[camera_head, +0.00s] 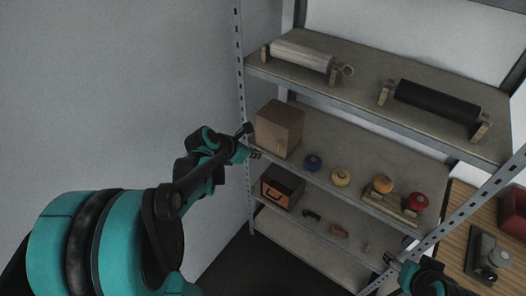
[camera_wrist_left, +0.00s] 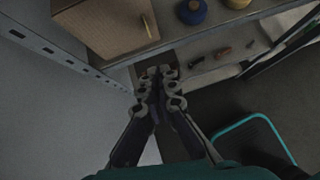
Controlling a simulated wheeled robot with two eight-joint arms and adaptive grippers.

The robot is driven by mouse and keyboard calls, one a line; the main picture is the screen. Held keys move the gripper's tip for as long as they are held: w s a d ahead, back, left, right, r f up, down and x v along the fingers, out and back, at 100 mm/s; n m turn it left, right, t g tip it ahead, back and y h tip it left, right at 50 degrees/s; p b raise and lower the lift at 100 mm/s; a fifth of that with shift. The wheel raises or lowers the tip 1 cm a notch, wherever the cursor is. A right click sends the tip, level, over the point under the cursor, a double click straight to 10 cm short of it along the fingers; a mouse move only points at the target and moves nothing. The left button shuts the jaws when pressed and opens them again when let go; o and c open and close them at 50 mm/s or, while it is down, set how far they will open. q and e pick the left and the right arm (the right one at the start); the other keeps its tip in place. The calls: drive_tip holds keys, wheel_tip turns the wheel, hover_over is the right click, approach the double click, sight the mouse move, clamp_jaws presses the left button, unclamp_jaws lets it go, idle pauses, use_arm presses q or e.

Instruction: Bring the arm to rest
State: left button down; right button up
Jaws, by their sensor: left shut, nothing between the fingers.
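My left arm comes in from the left in the head view. Its gripper (camera_head: 254,154) is just in front of the shelf unit, beside the lower edge of a cardboard box (camera_head: 279,128). In the left wrist view the left gripper (camera_wrist_left: 158,73) has its fingers together and empty, with the box (camera_wrist_left: 105,25) beyond them. I cannot tell from these views whether it touches the shelf. My right gripper (camera_head: 391,259) shows at the lower right of the head view, by the shelf's right post. It is too small to tell whether it is open or shut.
The middle shelf (camera_head: 365,146) also bears blue (camera_head: 313,162), yellow (camera_head: 341,177), orange (camera_head: 385,184) and red (camera_head: 418,202) round items. Light (camera_head: 301,56) and black (camera_head: 438,101) rollers lie above. A brown case (camera_head: 282,187) and small tools sit below. A wooden table (camera_head: 459,228) stands right.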

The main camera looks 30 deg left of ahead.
use_arm(q)
drive_tip(key=s+d+f+m+y+b, duration=0.1)
drive_tip(key=s+d+m, duration=0.3)
drive_tip(key=m, duration=0.6)
drive_tip(key=s+d+f+m+g+y+b, duration=0.1)
drive_tip(key=s+d+f+m+b, duration=0.1)
drive_tip(key=s+m, duration=0.5)
drive_tip(key=s+d+f+m+b, duration=0.1)
drive_tip(key=s+d+m+b, duration=0.2)
drive_tip(key=m, duration=1.2)
drive_tip(key=s+d, duration=0.2)
drive_tip(key=d, duration=0.2)
drive_tip(key=shift+s+f+y+b, duration=0.2)
drive_tip(key=shift+f+y+b, duration=0.1)
drive_tip(key=shift+y, duration=0.1)
drive_tip(key=shift+d, duration=0.1)
